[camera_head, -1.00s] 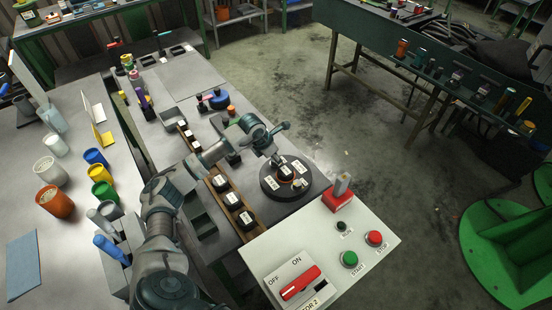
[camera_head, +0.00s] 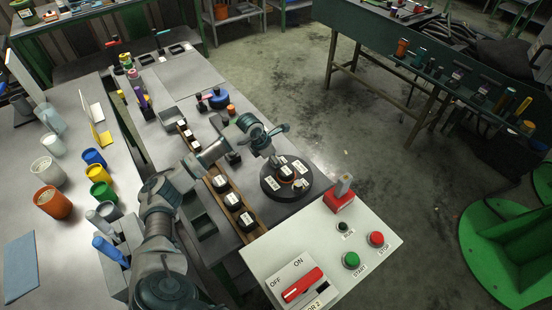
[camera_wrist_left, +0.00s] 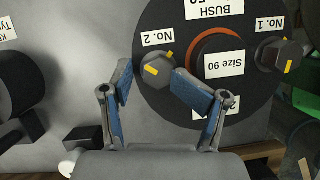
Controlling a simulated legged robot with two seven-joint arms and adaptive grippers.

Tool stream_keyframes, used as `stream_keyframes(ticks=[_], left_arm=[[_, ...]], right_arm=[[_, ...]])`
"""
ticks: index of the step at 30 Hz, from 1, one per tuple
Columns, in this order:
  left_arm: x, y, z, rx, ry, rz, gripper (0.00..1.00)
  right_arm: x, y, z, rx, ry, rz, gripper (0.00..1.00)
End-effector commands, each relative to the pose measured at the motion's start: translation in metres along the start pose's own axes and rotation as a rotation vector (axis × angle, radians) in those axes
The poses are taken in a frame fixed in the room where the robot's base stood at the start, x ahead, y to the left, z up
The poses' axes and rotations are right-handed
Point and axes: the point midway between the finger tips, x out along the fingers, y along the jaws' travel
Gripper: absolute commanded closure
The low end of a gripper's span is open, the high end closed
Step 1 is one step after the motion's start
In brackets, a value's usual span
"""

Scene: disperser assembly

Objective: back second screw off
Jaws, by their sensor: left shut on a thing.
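The second screw (camera_wrist_left: 157,70), a dark hex head with a yellow mark, sits by the "No. 2" label on the black round disperser plate (camera_wrist_left: 185,20). My left gripper (camera_wrist_left: 152,75), with blue pads, has one finger on each side of this screw and is shut on it. The first screw (camera_wrist_left: 278,55), also yellow-marked, is by the "No. 1" label at the right. Between them is an orange-ringed bush (camera_wrist_left: 222,57) labelled "Size 90". In the head view my left gripper (camera_head: 274,160) is over the back of the disperser plate (camera_head: 287,194). My right gripper is not in view.
A control box (camera_head: 320,245) with a red switch, green and red buttons stands in front of the plate. A wooden rail (camera_head: 216,190) with black labelled parts runs left of it. Cups (camera_head: 52,202) stand on the left table.

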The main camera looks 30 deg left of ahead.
Motion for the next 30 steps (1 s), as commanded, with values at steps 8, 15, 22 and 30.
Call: stream_keyframes(ticks=[8, 15, 22, 30], left_arm=[[0.0, 0.002, -0.001, -0.005, 0.006, 0.011, 0.58], [-0.007, 0.002, 0.002, -0.004, 0.0, 0.013, 0.58], [-0.044, 0.0, 0.002, -0.002, -0.002, 0.014, 0.58], [-0.078, -0.004, 0.002, 0.0, 0.001, 0.011, 0.58]], right_arm=[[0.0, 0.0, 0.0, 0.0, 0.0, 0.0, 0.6], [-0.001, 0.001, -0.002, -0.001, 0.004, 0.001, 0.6], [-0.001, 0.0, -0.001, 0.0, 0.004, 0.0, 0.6], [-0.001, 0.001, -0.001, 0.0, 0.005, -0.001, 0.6]])
